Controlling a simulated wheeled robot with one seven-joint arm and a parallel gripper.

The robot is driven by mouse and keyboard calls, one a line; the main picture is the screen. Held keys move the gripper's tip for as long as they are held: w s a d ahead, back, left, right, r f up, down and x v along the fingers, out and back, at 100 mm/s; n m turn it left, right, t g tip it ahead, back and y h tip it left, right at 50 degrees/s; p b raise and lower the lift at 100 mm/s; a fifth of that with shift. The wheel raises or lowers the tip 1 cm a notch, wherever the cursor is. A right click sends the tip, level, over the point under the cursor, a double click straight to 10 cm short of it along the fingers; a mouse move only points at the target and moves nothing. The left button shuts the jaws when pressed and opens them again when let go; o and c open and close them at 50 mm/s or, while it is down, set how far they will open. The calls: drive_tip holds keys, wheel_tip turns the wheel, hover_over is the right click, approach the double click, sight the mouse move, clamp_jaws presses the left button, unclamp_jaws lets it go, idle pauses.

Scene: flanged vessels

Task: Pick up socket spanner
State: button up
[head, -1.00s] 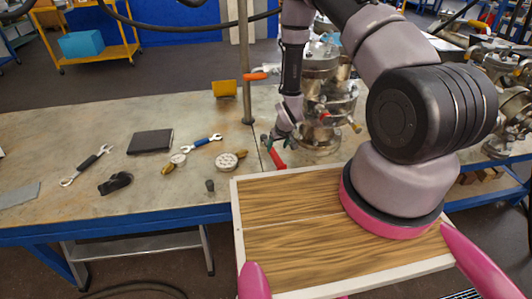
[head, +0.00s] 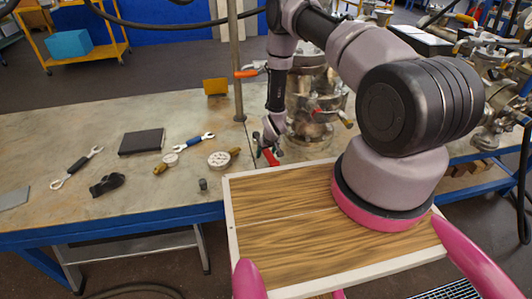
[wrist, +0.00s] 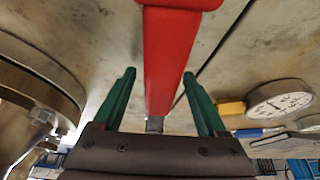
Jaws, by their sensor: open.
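A red T-shaped handle with a short grey end, which looks like the socket spanner (wrist: 170,55), runs between my fingers in the wrist view. In the head view its red part (head: 270,157) shows at my gripper, over the bench beside the flanged vessel. My gripper (wrist: 159,76) is open, with one green finger on each side of the red handle and gaps on both sides. In the head view my gripper (head: 268,138) points down, and my wrist hides part of it. I cannot tell how the tool is supported.
The metal-topped bench (head: 50,135) carries a gauge (head: 219,160), a blue-handled spanner (head: 193,141), a black case (head: 141,141) and a black-handled spanner (head: 77,167). The flanged vessel (head: 310,115) stands close to my gripper. A small dark socket-like piece (head: 203,185) is near the front edge.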

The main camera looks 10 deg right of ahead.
clamp_jaws()
drive_tip(key=shift+r, duration=0.1)
